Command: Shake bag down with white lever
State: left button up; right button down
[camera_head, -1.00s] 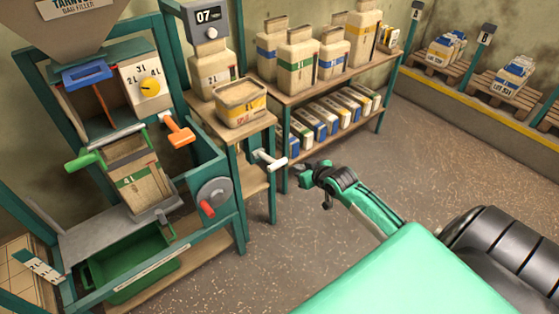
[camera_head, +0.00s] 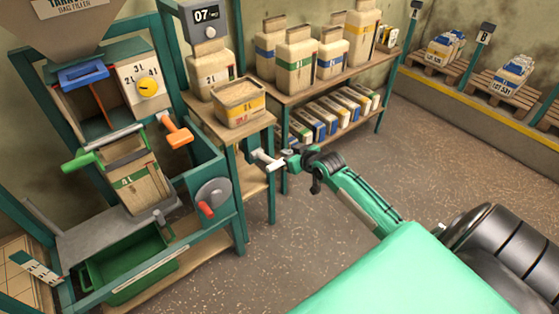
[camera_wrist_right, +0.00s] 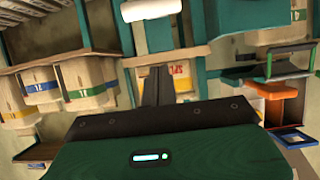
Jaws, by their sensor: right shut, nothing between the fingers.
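The white lever (camera_head: 266,160) sticks out to the right from the side of the teal frame, below the small wooden shelf. My right gripper (camera_head: 288,158) is shut and empty at its outer end; whether they touch I cannot tell. In the right wrist view the white lever (camera_wrist_right: 150,12) shows at the top edge, beyond the dark shut fingers (camera_wrist_right: 153,88). The tan paper bag (camera_head: 134,182) marked 4L stands slightly tilted in the filler, under the spout. My left gripper is not in view.
A tub (camera_head: 239,103) stands on the shelf above the lever. Open floor (camera_head: 300,235) lies in front.

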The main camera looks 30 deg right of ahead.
send_over(280, 161)
jog(key=s+a, duration=0.1)
notch_tip(280, 161, down, 2)
jog(key=f, duration=0.4)
jog(key=shift+s+a+f, duration=0.15)
jog(key=shift+s, duration=0.2)
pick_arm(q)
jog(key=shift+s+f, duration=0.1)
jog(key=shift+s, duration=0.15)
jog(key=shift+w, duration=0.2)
